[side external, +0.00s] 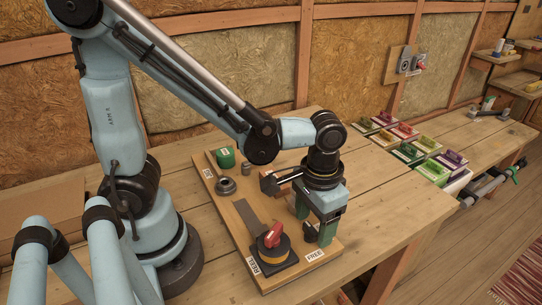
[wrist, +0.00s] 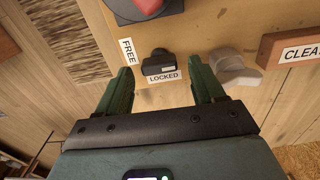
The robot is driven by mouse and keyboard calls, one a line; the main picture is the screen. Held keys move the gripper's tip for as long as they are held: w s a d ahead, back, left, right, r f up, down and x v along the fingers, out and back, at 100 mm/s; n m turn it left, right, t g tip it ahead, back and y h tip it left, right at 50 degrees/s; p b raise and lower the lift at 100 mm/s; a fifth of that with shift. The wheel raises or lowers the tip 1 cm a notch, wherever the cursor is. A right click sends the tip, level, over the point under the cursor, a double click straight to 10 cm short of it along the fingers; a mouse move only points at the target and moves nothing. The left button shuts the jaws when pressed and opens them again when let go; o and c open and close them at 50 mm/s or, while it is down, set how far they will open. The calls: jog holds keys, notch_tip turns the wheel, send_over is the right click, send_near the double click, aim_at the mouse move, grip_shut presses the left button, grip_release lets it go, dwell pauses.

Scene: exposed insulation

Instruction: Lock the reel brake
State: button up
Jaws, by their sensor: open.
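The board (side external: 235,215) carries a red knob (side external: 272,235) on a yellow and black base, between a REEL label (side external: 253,267) and a FREE label (side external: 315,254). The knob shows partly at the top edge of the wrist view (wrist: 147,7). There the FREE label (wrist: 127,51) stands beside a small black block (wrist: 158,57) with a LOCKED label (wrist: 165,75). My gripper (side external: 315,219) points down over the board's right side, open. In the wrist view its green fingers (wrist: 164,80) appear on either side of the LOCKED label. I see no contact with the block.
A grey fitting (wrist: 235,72) lies right of the fingers, with a brown CLEAR block (wrist: 290,49) beyond it. A green cylinder (side external: 225,158) and a dark round part (side external: 226,186) stand at the board's back. Coloured trays (side external: 408,152) sit farther along the bench.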

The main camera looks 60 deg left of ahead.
notch_tip(320, 180, up, 12)
jog(key=shift+f, duration=0.2)
dwell(0.4)
jog(key=a+f+t, duration=0.1)
jog(key=a+t, duration=0.1)
jog(key=a, duration=0.1)
jog(key=w+a+t, duration=0.1)
jog(key=a+t, duration=0.1)
jog(key=a, duration=0.1)
jog(key=a+f+t, duration=0.1)
jog(key=a+t, duration=0.2)
jog(key=a, duration=0.1)
jog(key=shift+w+f, duration=0.15)
jog(key=shift+f, duration=0.2)
dwell(0.6)
